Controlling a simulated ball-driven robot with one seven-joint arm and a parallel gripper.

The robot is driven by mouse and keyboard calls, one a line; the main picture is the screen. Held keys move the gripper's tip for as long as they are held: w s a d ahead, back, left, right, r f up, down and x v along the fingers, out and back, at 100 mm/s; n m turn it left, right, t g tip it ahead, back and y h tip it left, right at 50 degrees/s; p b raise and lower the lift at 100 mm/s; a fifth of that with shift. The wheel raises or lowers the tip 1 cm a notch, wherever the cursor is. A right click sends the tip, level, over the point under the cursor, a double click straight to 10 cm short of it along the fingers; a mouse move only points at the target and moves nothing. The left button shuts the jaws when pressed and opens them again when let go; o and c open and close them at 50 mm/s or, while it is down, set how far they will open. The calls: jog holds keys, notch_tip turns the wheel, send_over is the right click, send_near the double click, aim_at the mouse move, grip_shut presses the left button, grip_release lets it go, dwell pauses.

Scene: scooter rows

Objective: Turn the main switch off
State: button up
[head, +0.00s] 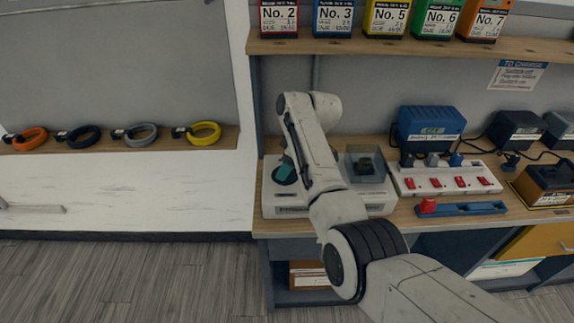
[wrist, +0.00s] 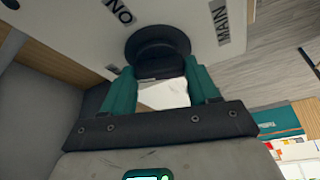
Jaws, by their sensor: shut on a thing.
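The main switch is a round dark knob (wrist: 157,42) on a white panel (wrist: 75,25), with the label MAIN (wrist: 224,27) beside it in the wrist view. Another label (wrist: 118,12) with the letters of ON, upside down, is near the knob. My gripper (wrist: 160,72) has its two teal fingers on either side of the knob's grip and is shut on it. In the head view my gripper (head: 286,166) is over the left part of the white charging unit (head: 288,210), and my arm hides much of the unit. I cannot tell the knob's exact turn angle.
A clear-covered part (head: 366,165) is on the unit, right of my arm. A power strip with red switches (head: 445,179), a blue charger (head: 430,126) and a blue tray (head: 475,209) stand further right. Labelled batteries (head: 387,18) line the shelf above. Coiled cables (head: 204,133) lie left.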

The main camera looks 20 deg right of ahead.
jog(key=shift+w+f+n+g+b, duration=0.15)
jog(key=shift+n+g+b, duration=0.25)
jog(key=shift+n+b, duration=0.55)
jog(key=shift+n+g+y+b, duration=0.3)
jog(key=shift+n+y+b, duration=0.15)
jog(key=shift+n, duration=0.5)
jog(key=shift+r, duration=0.25)
jog(key=o, duration=1.1)
jog(key=shift+c, duration=0.2)
jog(key=v, duration=1)
jog(key=shift+r, duration=0.3)
jog(key=shift+d, duration=0.1)
